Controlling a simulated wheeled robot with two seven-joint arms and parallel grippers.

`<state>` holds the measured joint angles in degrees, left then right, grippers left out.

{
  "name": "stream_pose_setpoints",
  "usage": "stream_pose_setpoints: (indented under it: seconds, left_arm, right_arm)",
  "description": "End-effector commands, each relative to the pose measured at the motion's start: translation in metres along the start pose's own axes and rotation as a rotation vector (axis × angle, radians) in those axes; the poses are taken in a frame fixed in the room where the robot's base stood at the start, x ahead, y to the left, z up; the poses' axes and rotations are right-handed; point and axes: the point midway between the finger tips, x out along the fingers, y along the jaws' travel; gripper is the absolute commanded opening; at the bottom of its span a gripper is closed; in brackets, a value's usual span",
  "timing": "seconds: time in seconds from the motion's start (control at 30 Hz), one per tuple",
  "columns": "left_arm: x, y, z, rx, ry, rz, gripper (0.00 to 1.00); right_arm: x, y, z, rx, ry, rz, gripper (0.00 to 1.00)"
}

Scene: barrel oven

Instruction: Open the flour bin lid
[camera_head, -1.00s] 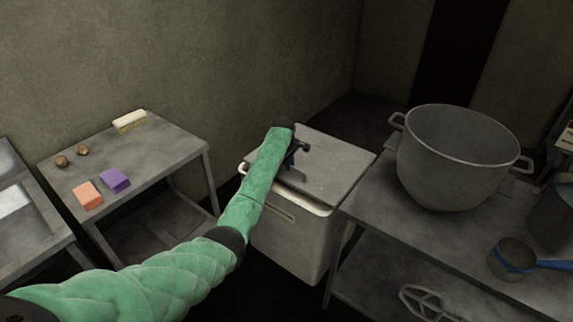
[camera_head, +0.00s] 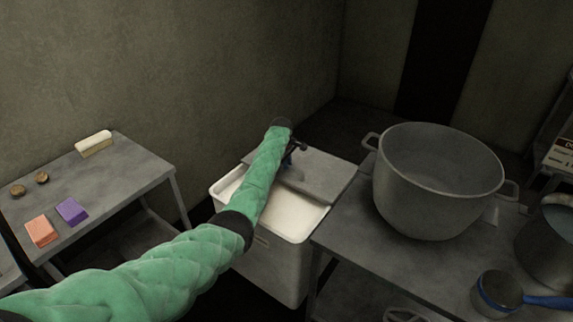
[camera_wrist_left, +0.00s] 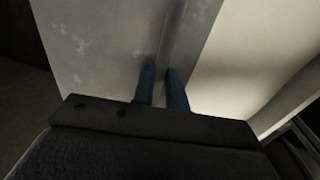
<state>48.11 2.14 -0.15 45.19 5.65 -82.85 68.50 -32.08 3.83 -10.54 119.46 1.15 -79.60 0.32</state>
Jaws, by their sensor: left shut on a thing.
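The flour bin (camera_head: 275,270) is a pale box between two tables. Its grey lid (camera_head: 325,174) lies over the back part of the bin, and the front part is uncovered. White flour (camera_head: 290,213) shows in that opening. My left gripper (camera_head: 290,163) is at the lid, partly hidden behind my green arm. In the left wrist view, its two blue fingers (camera_wrist_left: 162,88) are shut on the raised lid handle (camera_wrist_left: 172,45), with the lid surface (camera_wrist_left: 100,45) on the left and the pale opening on the right. My right gripper is not in view.
A large pot (camera_head: 436,190) stands on the right table (camera_head: 365,255), close to the bin. A blue-handled pan (camera_head: 497,292) is at its front. The left table (camera_head: 125,170) holds orange (camera_head: 41,232) and purple (camera_head: 72,211) blocks. A wall is behind.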

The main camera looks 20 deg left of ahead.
Motion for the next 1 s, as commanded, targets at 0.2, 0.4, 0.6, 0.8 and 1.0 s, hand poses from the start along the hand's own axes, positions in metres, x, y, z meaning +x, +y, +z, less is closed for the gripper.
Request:
stream_pose_setpoints:
  seconds: [0.2,0.4,0.6,0.8,1.0]
  left_arm:
    - [0.0,0.0,0.0,0.0,0.001,0.0,0.2]
    - [0.0,0.0,0.0,0.0,0.0,0.0,0.36]
    - [-0.001,0.0,0.0,0.0,0.0,0.001,0.36]
    - [-0.021,0.001,0.0,0.0,0.001,0.004,0.36]
    - [-0.052,0.001,0.0,0.0,0.001,0.003,0.36]
  right_arm:
    - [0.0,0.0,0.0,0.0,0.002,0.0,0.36]
    - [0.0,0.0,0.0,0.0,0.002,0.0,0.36]
    - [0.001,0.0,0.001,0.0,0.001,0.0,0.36]
    - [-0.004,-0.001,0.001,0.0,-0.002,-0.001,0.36]
    - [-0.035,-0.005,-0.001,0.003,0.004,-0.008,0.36]
